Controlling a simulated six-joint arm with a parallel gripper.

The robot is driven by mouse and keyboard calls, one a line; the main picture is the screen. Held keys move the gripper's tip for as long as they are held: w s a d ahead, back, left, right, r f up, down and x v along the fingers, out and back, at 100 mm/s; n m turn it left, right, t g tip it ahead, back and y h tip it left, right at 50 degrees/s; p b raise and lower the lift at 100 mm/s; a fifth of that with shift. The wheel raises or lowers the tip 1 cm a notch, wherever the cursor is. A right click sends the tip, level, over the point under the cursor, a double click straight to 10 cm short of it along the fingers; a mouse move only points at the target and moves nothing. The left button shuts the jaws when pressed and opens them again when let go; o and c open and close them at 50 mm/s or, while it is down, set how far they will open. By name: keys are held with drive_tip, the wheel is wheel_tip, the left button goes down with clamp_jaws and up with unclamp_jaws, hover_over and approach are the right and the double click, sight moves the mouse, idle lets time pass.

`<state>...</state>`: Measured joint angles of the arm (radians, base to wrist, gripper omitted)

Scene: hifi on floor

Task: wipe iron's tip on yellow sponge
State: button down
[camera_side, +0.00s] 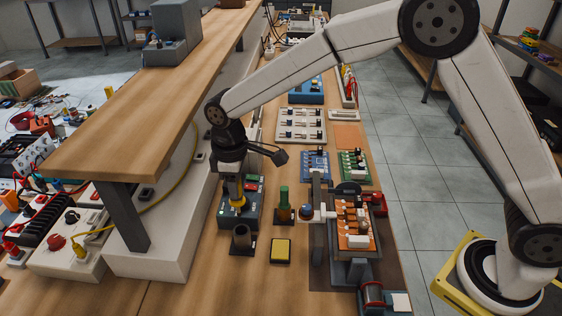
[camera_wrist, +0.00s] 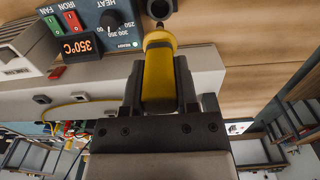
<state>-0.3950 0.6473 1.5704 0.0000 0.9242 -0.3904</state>
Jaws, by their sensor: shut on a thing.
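My gripper (camera_side: 237,190) points down above the left part of the bench and is shut on the soldering iron's yellow handle (camera_side: 238,203). In the wrist view the handle (camera_wrist: 158,75) sits between the two dark fingers. The iron's front end points toward a dark tube-shaped holder (camera_side: 242,238), which also shows in the wrist view (camera_wrist: 160,9). The tip itself is not clearly visible, and I cannot tell whether it is inside the holder. The yellow sponge (camera_side: 280,250) lies in a dark tray, to the right of the holder and apart from the iron.
The blue-grey heat station (camera_side: 255,205) stands behind the holder; its display (camera_wrist: 80,46) reads 350°C. A green-topped post (camera_side: 284,200) stands behind the sponge. A fixture with an orange board (camera_side: 355,240) is to the right. A raised wooden shelf (camera_side: 130,120) borders the left.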

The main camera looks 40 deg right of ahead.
drive_tip(key=s+d, duration=0.5)
drive_tip(key=s, duration=0.2)
drive_tip(key=shift+s+d+f, duration=0.3)
drive_tip(key=shift+s+f, duration=0.1)
drive_tip(key=shift+f, duration=0.05)
drive_tip(key=shift+f, duration=1.5)
drive_tip(key=shift+s+a+r, duration=0.3)
drive_tip(key=shift+r, duration=0.2)
drive_tip(key=shift+s+a+r, duration=0.3)
drive_tip(key=shift+r, duration=0.2)
drive_tip(key=shift+f, duration=0.1)
